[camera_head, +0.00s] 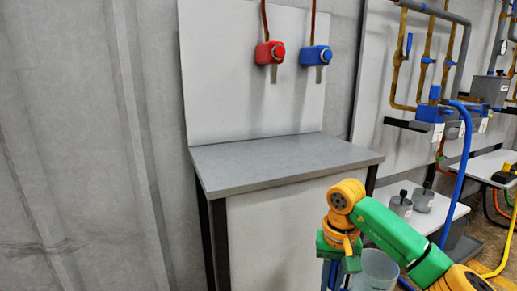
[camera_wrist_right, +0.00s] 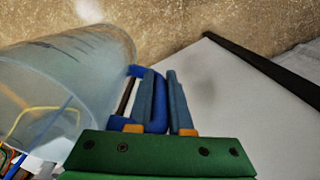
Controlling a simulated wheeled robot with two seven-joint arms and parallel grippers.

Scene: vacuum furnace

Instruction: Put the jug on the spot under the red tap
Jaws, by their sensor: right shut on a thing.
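The jug (camera_head: 378,270) is clear and bluish, low in the head view in front of the grey table (camera_head: 285,163) and below its top. In the right wrist view the jug (camera_wrist_right: 70,75) fills the left side. My right gripper (camera_head: 336,272) is at the jug's left side; in the wrist view its fingers (camera_wrist_right: 162,98) are shut on the jug's blue handle. The red tap (camera_head: 270,54) is on the back panel above the table. The table top beneath it is bare, with no visible mark. My left gripper is not in view.
A blue tap (camera_head: 316,56) is right of the red one. A low white shelf (camera_head: 425,207) with grey weight-like objects (camera_head: 401,205) stands right of the table. Pipes, a blue hose (camera_head: 461,160) and valves are farther right. The whole table top is free.

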